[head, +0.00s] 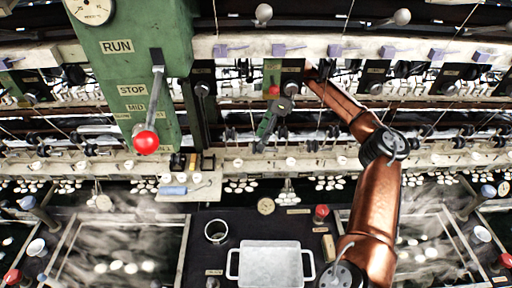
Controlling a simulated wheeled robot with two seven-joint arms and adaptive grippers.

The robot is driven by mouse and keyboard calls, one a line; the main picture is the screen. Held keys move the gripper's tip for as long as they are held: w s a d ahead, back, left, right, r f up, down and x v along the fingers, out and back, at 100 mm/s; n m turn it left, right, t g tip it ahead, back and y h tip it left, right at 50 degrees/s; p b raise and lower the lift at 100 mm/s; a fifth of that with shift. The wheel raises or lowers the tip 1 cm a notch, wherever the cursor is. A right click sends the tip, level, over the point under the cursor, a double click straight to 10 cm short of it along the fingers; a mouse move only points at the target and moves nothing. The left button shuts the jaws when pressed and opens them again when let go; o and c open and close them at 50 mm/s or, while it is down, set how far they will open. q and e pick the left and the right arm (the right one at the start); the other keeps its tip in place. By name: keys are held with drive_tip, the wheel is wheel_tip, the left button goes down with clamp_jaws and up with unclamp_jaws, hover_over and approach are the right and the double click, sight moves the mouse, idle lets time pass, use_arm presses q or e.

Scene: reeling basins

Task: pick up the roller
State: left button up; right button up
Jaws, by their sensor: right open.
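A light blue cylinder, which looks like the roller (173,191), lies on a small pale shelf (190,196) left of centre, below the red-knobbed lever. A thin pale piece lies at its right end. My right arm comes in from the lower right and bends left at the top. My right gripper (265,143) hangs in front of the machine, up and to the right of the roller, clear of it. It is open, and I see nothing held in it. My left gripper is not in view.
A green post (128,72) with a red-knobbed lever (146,142) stands above the shelf. Small dark and yellow items (190,161) stand at the shelf's back. Below are a metal cup (216,231), a white tray (270,268) and a red-topped item (321,213). Steaming basins lie either side.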

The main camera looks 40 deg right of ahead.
drive_tip(key=x, duration=0.2)
drive_tip(key=shift+f, duration=0.45)
drive_tip(key=shift+a+f, duration=0.15)
drive_tip(key=shift+f, duration=0.15)
drive_tip(key=shift+c, duration=0.4)
drive_tip(key=c, duration=0.8)
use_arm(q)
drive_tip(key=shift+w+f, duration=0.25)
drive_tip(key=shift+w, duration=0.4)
use_arm(e)
drive_tip(key=c, duration=0.3)
